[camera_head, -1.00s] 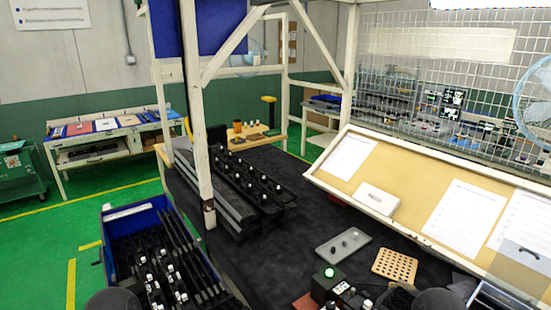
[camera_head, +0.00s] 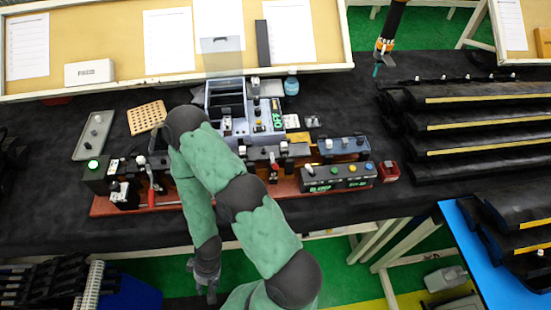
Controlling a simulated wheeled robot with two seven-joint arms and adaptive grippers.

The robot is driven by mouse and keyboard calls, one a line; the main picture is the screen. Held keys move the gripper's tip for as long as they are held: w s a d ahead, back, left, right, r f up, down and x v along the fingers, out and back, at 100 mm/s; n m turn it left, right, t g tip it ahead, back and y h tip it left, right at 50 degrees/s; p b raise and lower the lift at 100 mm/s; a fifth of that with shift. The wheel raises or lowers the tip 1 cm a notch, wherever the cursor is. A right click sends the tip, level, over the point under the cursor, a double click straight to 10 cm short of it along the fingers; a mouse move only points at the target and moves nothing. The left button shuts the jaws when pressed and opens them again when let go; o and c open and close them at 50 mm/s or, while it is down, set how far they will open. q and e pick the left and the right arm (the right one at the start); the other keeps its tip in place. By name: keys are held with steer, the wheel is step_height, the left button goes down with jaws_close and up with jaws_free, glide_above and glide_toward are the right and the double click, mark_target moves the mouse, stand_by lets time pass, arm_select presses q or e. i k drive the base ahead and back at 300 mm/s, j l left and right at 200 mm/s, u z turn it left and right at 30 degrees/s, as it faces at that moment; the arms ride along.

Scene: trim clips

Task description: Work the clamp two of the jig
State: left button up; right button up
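The jig (camera_head: 170,204) is a long red-brown base on the dark bench, carrying black fixtures. A clamp with a red handle (camera_head: 151,190) stands near its left end. Another red-handled clamp (camera_head: 273,170) stands near the middle, just right of my arm. I cannot tell which is clamp two. A dark box with coloured buttons (camera_head: 338,179) sits at the jig's right end. A green lamp (camera_head: 93,165) is lit at its left end. My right gripper (camera_head: 205,293) hangs in front of the bench edge, pointing down, apart from the jig, apparently open and empty. My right arm hides part of the jig. My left gripper is out of view.
A grey bin (camera_head: 226,100), a perforated tan plate (camera_head: 147,117) and a grey plate (camera_head: 95,133) lie behind the jig. A small bottle (camera_head: 291,83) stands near the bin. Black trim rails (camera_head: 480,128) fill the right rack. Bare bench lies in front of the jig.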

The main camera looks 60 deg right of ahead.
mark_target(274, 164)
steer(key=k+z, duration=0.25)
steer(key=z, duration=0.15)
steer(key=k+l+z, duration=0.15)
steer(key=z, duration=0.3)
steer(key=i+z, duration=0.1)
steer(key=z, duration=0.4)
steer(key=i+z, duration=0.1)
steer(key=z, duration=0.35)
steer(key=k+j+z, duration=0.15)
steer(key=z, duration=0.2)
steer(key=k+j+z, duration=0.1)
steer(key=z, duration=0.25)
steer(key=k+z, duration=0.2)
steer(key=z, duration=0.15)
